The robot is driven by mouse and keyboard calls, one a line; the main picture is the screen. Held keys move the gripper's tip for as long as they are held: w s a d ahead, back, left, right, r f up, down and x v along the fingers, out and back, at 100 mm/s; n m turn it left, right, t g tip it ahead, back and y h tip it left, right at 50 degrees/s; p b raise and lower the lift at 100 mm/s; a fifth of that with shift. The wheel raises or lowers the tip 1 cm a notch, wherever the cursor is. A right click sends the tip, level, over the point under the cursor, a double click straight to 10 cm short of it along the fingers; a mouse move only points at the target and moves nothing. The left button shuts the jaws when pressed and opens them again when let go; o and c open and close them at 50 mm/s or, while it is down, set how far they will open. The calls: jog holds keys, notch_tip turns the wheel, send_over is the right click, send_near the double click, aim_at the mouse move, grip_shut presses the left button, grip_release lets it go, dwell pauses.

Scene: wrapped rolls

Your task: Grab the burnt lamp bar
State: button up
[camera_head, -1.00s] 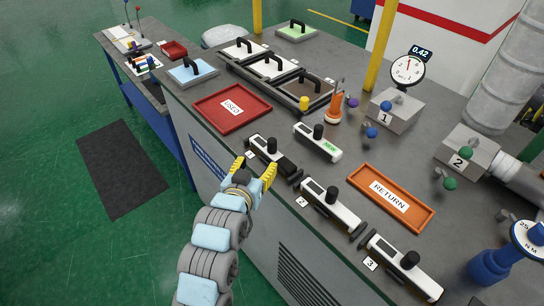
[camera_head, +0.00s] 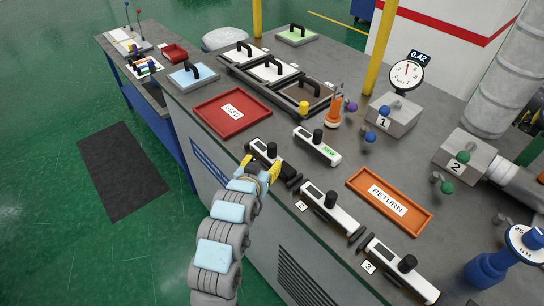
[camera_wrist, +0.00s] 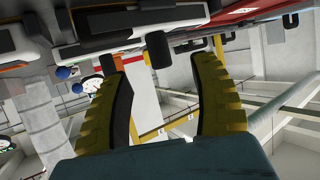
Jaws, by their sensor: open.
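In the wrist view, the open fingers (camera_wrist: 159,62) point toward a bar (camera_wrist: 130,22) across the top, with a black knob (camera_wrist: 158,50) between and beyond the fingertips. The fingers appear apart from the knob. Two paler lamp bars, at slot 2 (camera_head: 325,203) and slot 3 (camera_head: 395,265), sit along the same edge.
A bar marked NEW (camera_head: 322,150) lies behind. The red USED tray (camera_head: 207,107) is at left and the orange RETURN tray (camera_head: 422,218) at right. An orange tool holder (camera_head: 333,117) and gauge block 1 (camera_head: 400,119) stand farther back.

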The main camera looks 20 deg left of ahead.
aim_at(271, 152)
jog(key=shift+p+x, duration=0.45)
jog(key=shift+x, duration=1.5)
jog(key=shift+d+r+p+x, duration=0.1)
jog(key=shift+p+x, duration=0.4)
jog(key=shift+x, duration=0.55)
jog(key=shift+d+r+p+x, duration=0.1)
jog(key=shift+p+x, duration=0.4)
jog(key=shift+x, duration=0.55)
jog(key=shift+w+a+f, duration=0.1)
jog(key=shift+w+f, duration=0.2)
jog(key=shift+w, duration=0.25)
grip_shut()
